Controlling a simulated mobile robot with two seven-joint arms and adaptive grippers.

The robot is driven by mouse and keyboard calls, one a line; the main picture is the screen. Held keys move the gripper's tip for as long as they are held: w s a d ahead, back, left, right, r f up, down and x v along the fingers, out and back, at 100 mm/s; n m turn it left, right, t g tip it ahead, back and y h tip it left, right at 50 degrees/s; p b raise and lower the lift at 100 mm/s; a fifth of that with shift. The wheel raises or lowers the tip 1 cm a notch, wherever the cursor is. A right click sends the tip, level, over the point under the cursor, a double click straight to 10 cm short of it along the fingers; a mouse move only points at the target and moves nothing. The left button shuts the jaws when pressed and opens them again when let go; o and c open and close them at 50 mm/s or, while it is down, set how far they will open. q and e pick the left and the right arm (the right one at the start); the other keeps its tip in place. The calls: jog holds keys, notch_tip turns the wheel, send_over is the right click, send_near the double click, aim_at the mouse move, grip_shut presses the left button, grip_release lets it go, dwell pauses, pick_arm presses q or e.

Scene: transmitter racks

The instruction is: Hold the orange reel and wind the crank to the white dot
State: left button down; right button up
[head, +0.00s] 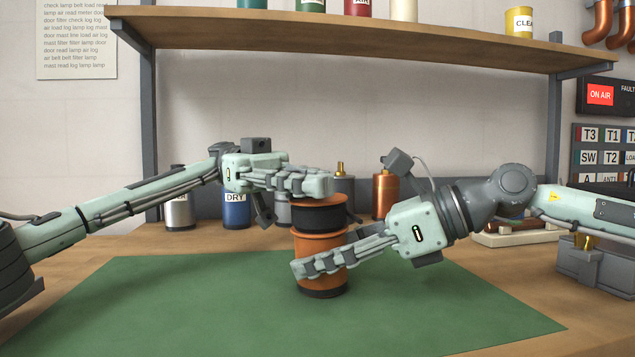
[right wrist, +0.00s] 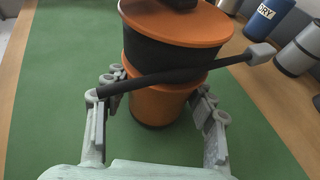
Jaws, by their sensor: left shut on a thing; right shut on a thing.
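The orange reel (head: 318,247) with a black winding stands upright on the green mat; it also shows in the right wrist view (right wrist: 158,101). My left gripper (head: 318,188) is shut over the reel's top, and its fingers hide what they grip there, which appears to be the crank. My right gripper (head: 318,265) is shut on the reel's lower body, with one finger on each side in the right wrist view (right wrist: 158,108). A dark bar (right wrist: 185,75) with a grey end slants across the reel in the right wrist view. I cannot make out the white dot.
The green mat (head: 190,300) is clear around the reel. Behind stand a blue DRY can (head: 236,211), a silver can (head: 179,213) and a copper canister (head: 385,195). A shelf (head: 340,30) with several cans hangs above. Racks stand at the right.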

pick_arm(q)
jog(key=shift+a+m+y, duration=0.1)
jog(key=shift+m+y, duration=0.2)
jog(key=shift+y, duration=0.1)
jog(key=c, duration=1.5)
grip_release()
notch_tip(320, 180, up, 10)
jog(key=shift+r, duration=0.1)
jog(key=shift+o, duration=0.2)
